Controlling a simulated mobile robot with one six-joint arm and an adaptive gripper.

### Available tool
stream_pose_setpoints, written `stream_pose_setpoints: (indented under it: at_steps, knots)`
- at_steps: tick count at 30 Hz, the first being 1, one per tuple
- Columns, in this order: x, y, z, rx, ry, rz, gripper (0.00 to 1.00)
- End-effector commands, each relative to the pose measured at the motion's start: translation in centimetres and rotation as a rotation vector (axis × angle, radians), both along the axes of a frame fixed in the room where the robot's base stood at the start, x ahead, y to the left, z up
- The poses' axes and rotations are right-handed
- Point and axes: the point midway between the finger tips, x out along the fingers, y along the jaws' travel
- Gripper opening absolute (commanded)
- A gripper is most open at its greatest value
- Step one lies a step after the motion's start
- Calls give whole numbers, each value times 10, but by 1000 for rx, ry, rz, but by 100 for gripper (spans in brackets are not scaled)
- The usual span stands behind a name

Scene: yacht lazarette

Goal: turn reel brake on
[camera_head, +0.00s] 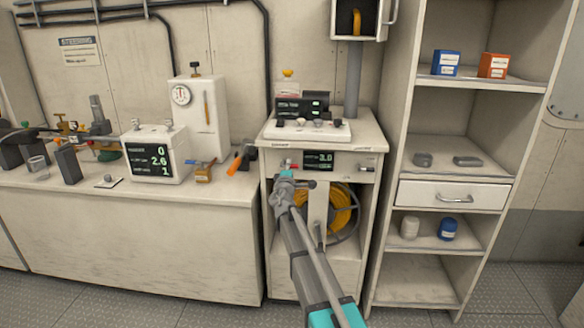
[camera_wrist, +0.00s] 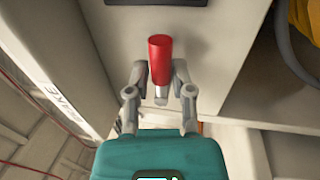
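The reel brake lever has a red cylindrical grip (camera_wrist: 160,52) on a short metal stem (camera_wrist: 161,95). In the head view a bit of red (camera_head: 291,167) shows on the cabinet front, just beyond my gripper (camera_head: 286,180). In the wrist view my gripper (camera_wrist: 160,82) has one finger on each side of the lever. Narrow gaps seem to show between the fingers and the red grip, so it looks open around it. A label reading "BRAKE" (camera_wrist: 62,97) is at the left in the wrist view. The yellow hose reel (camera_head: 325,208) sits inside the cabinet.
A small display (camera_head: 318,160) is on the cabinet front, right of the lever. A counter (camera_head: 130,225) with instruments stands left, an orange-handled tool (camera_head: 236,163) at its right end. Shelves with a drawer (camera_head: 452,195) stand right. The floor in front (camera_head: 200,316) is clear.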

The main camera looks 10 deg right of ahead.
Motion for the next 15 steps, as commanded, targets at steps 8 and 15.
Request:
stream_pose_setpoints:
  at_steps: [8, 15]
  knots:
    - [1, -2, 0, 1, -1, -3, 58]
    - [1, -3, 0, 5, -1, -6, 58]
